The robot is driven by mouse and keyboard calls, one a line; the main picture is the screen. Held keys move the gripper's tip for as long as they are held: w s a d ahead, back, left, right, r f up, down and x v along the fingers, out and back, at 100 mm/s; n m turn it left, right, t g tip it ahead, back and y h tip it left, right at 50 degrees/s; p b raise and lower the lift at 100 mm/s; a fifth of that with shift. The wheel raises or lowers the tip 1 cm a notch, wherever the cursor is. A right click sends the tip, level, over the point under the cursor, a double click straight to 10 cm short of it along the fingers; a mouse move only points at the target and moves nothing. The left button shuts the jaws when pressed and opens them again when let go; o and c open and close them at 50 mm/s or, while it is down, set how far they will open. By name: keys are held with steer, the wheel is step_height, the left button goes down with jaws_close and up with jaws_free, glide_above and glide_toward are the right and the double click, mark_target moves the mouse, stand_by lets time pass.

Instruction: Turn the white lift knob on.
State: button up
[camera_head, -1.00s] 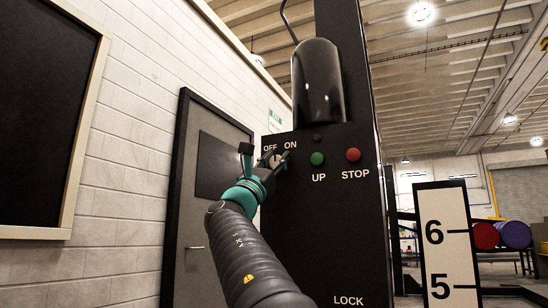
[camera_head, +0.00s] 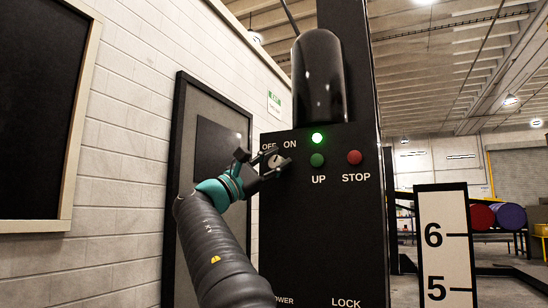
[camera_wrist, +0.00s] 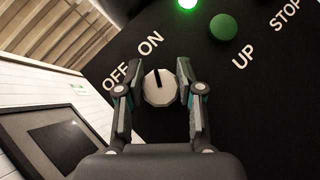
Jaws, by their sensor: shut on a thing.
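The white lift knob (camera_wrist: 159,92) is a round pale dial with a black pointer mark, below the OFF and ON labels in the wrist view. Its mark points toward ON. My gripper (camera_wrist: 160,97) is shut on the knob, one finger on each side. In the head view the knob (camera_head: 275,161) is small and partly hidden by my gripper (camera_head: 273,165). A green lamp (camera_head: 317,138) above the UP button is lit, and it also glows in the wrist view (camera_wrist: 187,3).
The black control panel (camera_head: 325,235) carries a green UP button (camera_head: 317,160) and a red STOP button (camera_head: 354,157) to the right of the knob. A grey door (camera_head: 207,240) and a white brick wall (camera_head: 125,150) stand at the left.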

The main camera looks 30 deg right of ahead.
steer(key=shift+s+r, duration=0.1)
steer(key=o, duration=1.2)
steer(key=shift+d, duration=0.15)
steer(key=shift+c, duration=0.2)
steer(key=shift+a, duration=0.2)
steer(key=shift+a+f, duration=0.25)
steer(key=shift+f, duration=0.05)
steer(key=v, duration=1.1)
